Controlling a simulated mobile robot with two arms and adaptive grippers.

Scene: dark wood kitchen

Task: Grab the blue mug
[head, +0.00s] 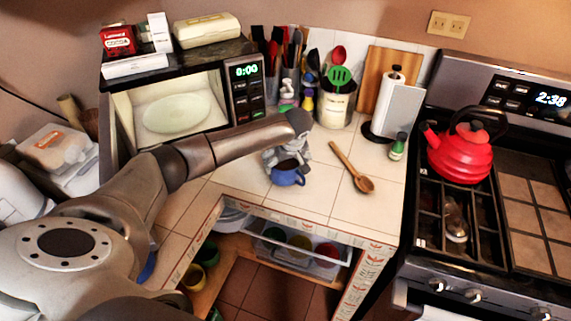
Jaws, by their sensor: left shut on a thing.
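The blue mug (286,177) is on the tiled counter near its front edge, to the left of the wooden spoon. My left arm comes in from the left across the microwave front. My left gripper (285,160) is at the back and top of the mug and is shut on it. The arm's wrist partly hides the gripper's fingers. I cannot tell whether the mug's base touches the counter. My right gripper does not show in the head view.
A wooden spoon (352,168) lies right of the mug. A utensil crock (336,104), a paper towel roll (392,104) and an open microwave (168,108) stand behind. A red kettle (460,152) sits on the stove. An open shelf (300,262) lies below the counter.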

